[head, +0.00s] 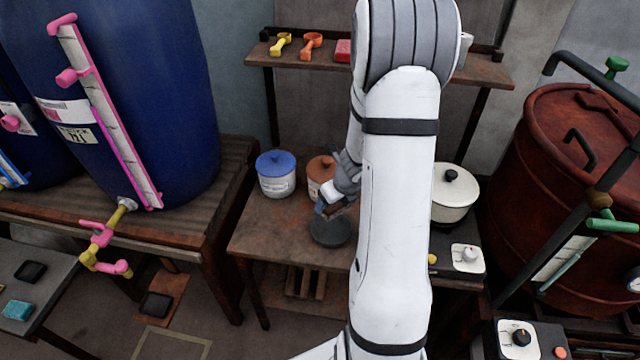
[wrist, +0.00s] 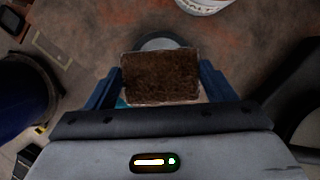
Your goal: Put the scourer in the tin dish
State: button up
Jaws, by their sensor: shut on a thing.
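The scourer (wrist: 160,77) is a brown, rough, rectangular block held between the two blue fingers of my gripper (wrist: 160,85) in the wrist view. In the head view my gripper (head: 330,207) is over the wooden table, and the scourer is small and mostly hidden there. The tin dish (head: 330,234) is a round dark grey dish on the table, just below my gripper. In the wrist view a grey rim (wrist: 158,43) shows behind the scourer, which covers most of the dish. The scourer appears apart from the dish, but the exact gap is hard to tell.
A blue-lidded tub (head: 276,175) and a brown-lidded tub (head: 318,172) stand behind the dish. A cream pot (head: 453,197) stands to the right, partly behind my arm. The table's front left (head: 265,240) is clear. A shelf (head: 480,70) runs above.

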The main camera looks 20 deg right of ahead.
jog(key=shift+w+f+b, duration=0.2)
jog(key=shift+f+b, duration=0.1)
jog(key=b, duration=0.8)
send_over(331, 233)
notch_tip(331, 233, down, 8)
jog(key=shift+r, duration=0.1)
jog(key=o, duration=1.1)
jog(key=shift+c, duration=0.2)
jog(key=shift+r, duration=0.1)
notch_tip(331, 233, up, 7)
jog(key=p, duration=0.7)
jog(key=shift+r+p, duration=0.1)
jog(key=shift+p, duration=0.2)
